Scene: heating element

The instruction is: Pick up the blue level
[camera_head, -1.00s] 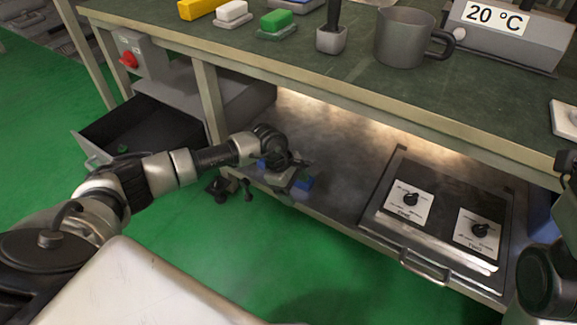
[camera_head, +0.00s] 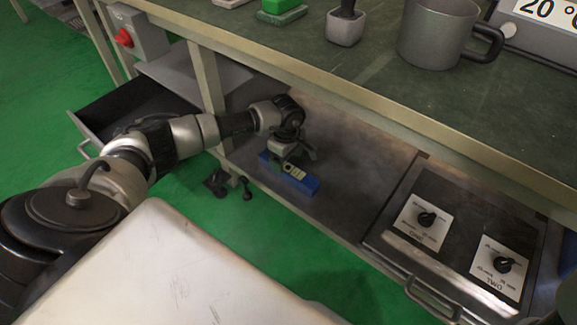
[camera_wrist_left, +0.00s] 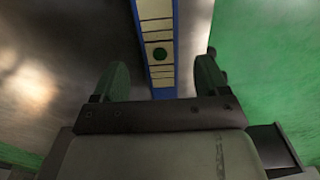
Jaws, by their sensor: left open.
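The blue level (camera_head: 300,181) lies on the lower metal shelf, near its front edge, partly covered by my left gripper in the head view. My left gripper (camera_head: 289,160) is directly above the level. In the left wrist view the level (camera_wrist_left: 158,25) runs between the two green-padded fingers of my left gripper (camera_wrist_left: 161,82). The fingers are open, one on each side of the level, with a gap on both sides. How far the fingertips are above the shelf is hard to tell. My right gripper is not in view.
The green worktop (camera_head: 370,95) overhangs the lower shelf (camera_head: 345,185), with a grey mug (camera_head: 430,35) on it. A panel with two dials (camera_head: 425,217) is to the right. An open drawer (camera_head: 125,110) is at the left. A table leg (camera_head: 207,95) stands close to my left forearm.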

